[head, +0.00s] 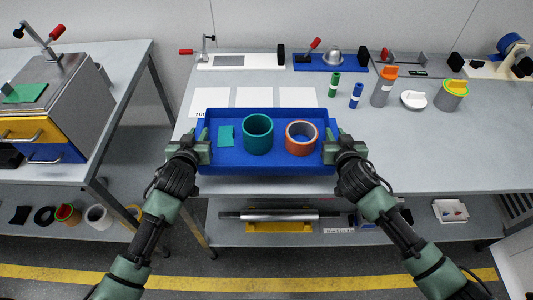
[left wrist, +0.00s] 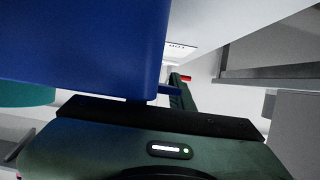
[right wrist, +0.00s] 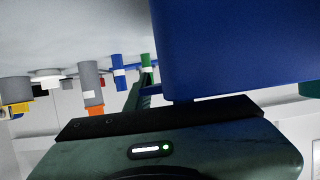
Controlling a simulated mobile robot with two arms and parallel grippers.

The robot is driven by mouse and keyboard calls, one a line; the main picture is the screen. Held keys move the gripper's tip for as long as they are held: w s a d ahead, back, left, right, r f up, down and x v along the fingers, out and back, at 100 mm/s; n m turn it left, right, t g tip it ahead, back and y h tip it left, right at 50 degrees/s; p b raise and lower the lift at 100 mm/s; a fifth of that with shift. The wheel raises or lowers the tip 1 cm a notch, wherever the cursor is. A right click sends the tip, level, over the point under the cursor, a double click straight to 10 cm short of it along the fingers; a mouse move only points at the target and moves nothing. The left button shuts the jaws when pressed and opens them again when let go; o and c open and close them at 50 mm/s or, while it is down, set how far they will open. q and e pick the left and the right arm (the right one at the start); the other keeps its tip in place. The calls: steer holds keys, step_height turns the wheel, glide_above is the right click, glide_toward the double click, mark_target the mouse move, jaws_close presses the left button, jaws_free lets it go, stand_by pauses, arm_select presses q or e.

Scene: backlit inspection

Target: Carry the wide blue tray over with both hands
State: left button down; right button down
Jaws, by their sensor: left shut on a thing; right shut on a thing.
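The wide blue tray (head: 268,168) is held level in the head view, over the front edge of the grey bench. In it stand a teal cup-like cylinder (head: 257,140), an orange-rimmed ring or cup (head: 301,145) and a flat teal piece (head: 226,136). My left gripper (head: 203,148) is shut on the tray's left end wall. My right gripper (head: 332,148) is shut on its right end wall. The tray's blue wall fills much of the left wrist view (left wrist: 80,45) and the right wrist view (right wrist: 235,50). The fingertips are partly hidden by the tray.
White sheets (head: 254,97) lie on the bench (head: 430,150) behind the tray. Green (head: 334,85) and blue (head: 356,96) cylinders and grey canisters (head: 382,92) stand to the right. A metal roller (head: 280,216) lies on the lower shelf. The bench's right front is clear.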

arm_select(q)
steer(key=shift+a, duration=0.1)
